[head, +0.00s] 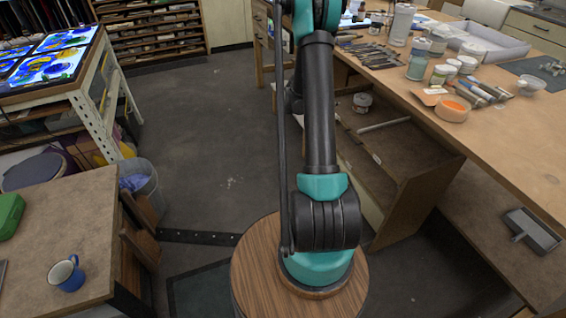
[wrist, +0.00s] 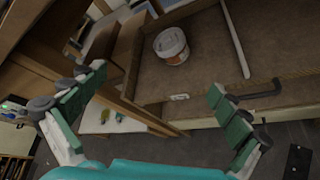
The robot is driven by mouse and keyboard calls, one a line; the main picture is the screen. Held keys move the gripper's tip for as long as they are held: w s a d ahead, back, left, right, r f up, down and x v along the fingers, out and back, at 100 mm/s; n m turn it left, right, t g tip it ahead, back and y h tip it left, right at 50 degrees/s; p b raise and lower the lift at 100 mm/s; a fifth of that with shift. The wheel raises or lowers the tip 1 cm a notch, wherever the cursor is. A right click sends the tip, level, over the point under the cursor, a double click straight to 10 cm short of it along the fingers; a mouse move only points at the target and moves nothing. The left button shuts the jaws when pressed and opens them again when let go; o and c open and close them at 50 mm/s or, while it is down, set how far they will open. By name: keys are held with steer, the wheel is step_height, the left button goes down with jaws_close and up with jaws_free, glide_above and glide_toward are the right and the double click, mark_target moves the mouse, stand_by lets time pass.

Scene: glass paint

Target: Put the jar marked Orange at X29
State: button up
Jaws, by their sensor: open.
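A small white tag (wrist: 180,97) sits on the shelf's front edge. Its writing is unreadable, and I cannot make out X29 anywhere.
A pale rod (wrist: 235,38) lies on the shelf right of the jar. A blue mug (head: 66,274) stands on the left table. Floor between is mostly clear.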

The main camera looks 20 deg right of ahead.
steer(key=s+a+r+m+y, duration=0.4)
steer(key=s+a, duration=0.4)
steer(key=a, duration=0.2)
steer(key=s+a+f+m+g+y, duration=0.1)
steer(key=s+a+f+m+y, duration=0.2)
steer(key=s+a, duration=2.3)
steer(key=s+m+y, duration=0.4)
steer(key=m+y, duration=0.1)
steer(key=m, duration=0.1)
steer(key=shift+m, duration=0.3)
steer(key=shift+d, duration=0.1)
